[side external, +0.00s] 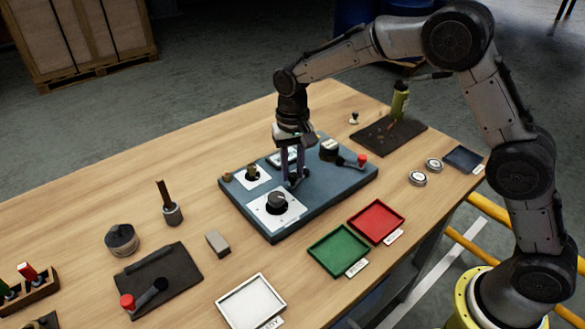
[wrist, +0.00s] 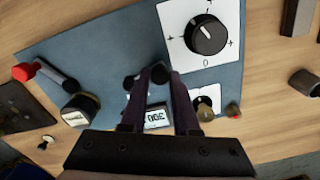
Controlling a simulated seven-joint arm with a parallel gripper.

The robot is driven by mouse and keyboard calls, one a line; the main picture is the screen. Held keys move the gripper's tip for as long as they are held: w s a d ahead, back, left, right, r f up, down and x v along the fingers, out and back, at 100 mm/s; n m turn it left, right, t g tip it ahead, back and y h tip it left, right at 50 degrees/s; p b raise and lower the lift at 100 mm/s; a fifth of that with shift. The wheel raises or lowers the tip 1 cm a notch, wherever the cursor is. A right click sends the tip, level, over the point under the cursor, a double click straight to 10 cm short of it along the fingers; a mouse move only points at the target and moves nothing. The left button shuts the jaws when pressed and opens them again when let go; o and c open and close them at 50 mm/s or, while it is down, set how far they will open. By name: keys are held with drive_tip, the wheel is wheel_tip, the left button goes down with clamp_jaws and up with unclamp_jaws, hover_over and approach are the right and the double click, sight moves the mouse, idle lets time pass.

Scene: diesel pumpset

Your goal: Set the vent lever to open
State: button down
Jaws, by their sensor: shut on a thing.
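The blue-grey control panel (side external: 328,193) lies on the wooden table. My gripper (side external: 293,183) points down over its middle, fingertips close to the panel face. It is shut on a small dark lever (wrist: 158,74), which I take to be the vent lever. The fingers hide much of it, and I cannot read its setting or any open mark. In the wrist view my gripper (wrist: 147,78) reaches past a small display (wrist: 157,117) to this lever.
On the panel, a black dial (side external: 277,202) on a white plate is in front, a red-knobbed handle (side external: 361,160) to the right, and a small knob (side external: 252,174) to the left. Green (side external: 340,251) and red (side external: 376,221) trays stand in front. A grey block (side external: 218,243) lies left of them.

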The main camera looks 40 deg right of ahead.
drive_tip(key=shift+s, duration=0.15)
drive_tip(key=n, duration=0.1)
drive_tip(key=s+n, duration=0.1)
drive_tip(key=n, duration=0.1)
drive_tip(key=shift+d, duration=0.35)
drive_tip(key=n, duration=0.1)
drive_tip(key=s+n, duration=0.1)
drive_tip(key=shift+d+n, duration=0.4)
drive_tip(key=shift+s+d+n, duration=0.35)
drive_tip(key=shift+d+n, duration=0.15)
drive_tip(key=shift+n, duration=0.7)
drive_tip(key=shift+s+d+n, duration=0.3)
drive_tip(key=shift+d+n, duration=0.2)
drive_tip(key=shift+n, duration=0.7)
drive_tip(key=c, duration=0.7)
unclamp_jaws()
drive_tip(key=shift+o, duration=0.2)
drive_tip(key=shift+r, duration=0.15)
wheel_tip(320, 180, up, 14)
drive_tip(key=shift+f, duration=0.2)
